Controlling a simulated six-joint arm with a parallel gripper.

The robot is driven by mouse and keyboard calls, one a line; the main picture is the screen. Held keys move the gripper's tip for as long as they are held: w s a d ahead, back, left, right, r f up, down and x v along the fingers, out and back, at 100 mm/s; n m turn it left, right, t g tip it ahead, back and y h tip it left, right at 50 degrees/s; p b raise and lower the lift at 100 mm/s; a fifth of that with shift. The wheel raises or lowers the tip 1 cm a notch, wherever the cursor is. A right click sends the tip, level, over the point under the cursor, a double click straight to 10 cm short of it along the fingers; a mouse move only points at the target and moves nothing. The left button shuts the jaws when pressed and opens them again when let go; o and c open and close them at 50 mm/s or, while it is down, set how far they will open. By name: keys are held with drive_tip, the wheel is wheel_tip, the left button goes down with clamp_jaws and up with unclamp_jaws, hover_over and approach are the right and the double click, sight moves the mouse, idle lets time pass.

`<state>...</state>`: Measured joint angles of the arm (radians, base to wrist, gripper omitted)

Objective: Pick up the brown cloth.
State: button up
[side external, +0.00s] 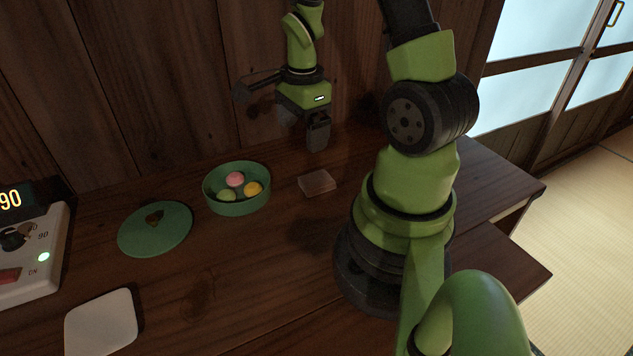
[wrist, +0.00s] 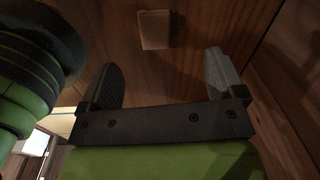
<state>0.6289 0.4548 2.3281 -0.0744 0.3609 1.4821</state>
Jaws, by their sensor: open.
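The brown cloth (side external: 317,182) is a small folded square lying flat on the wooden table, right of the green bowl. It also shows in the wrist view (wrist: 154,30) near the top, ahead of and between my fingers. My gripper (side external: 318,135) is above the table, just behind the cloth in the side view and apart from it. In the wrist view my gripper (wrist: 165,75) has its two fingers spread wide with nothing between them.
A green bowl (side external: 237,209) with pink, yellow and green balls stands left of the cloth. A green lid (side external: 155,230), a white square plate (side external: 101,322) and a control box (side external: 30,262) are further left. The wooden wall (side external: 180,70) is close behind. Table in front of the cloth is bare.

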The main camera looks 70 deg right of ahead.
sight(309, 180)
drive_tip(key=shift+m+g, duration=0.3)
drive_tip(key=shift+m, duration=0.5)
drive_tip(key=shift+s+d+f, duration=0.1)
drive_tip(key=shift+s+f, duration=0.05)
drive_tip(key=shift+f, duration=1.85)
drive_tip(key=shift+s+d+f, duration=0.1)
drive_tip(key=shift+s+f, duration=0.1)
drive_tip(key=shift+f, duration=1.85)
drive_tip(key=shift+s+d+f, duration=0.1)
drive_tip(key=shift+s+f, duration=0.05)
drive_tip(key=shift+f, duration=1.85)
drive_tip(key=c, duration=1)
drive_tip(key=shift+r, duration=0.1)
wheel_tip(309, 180, up, 10)
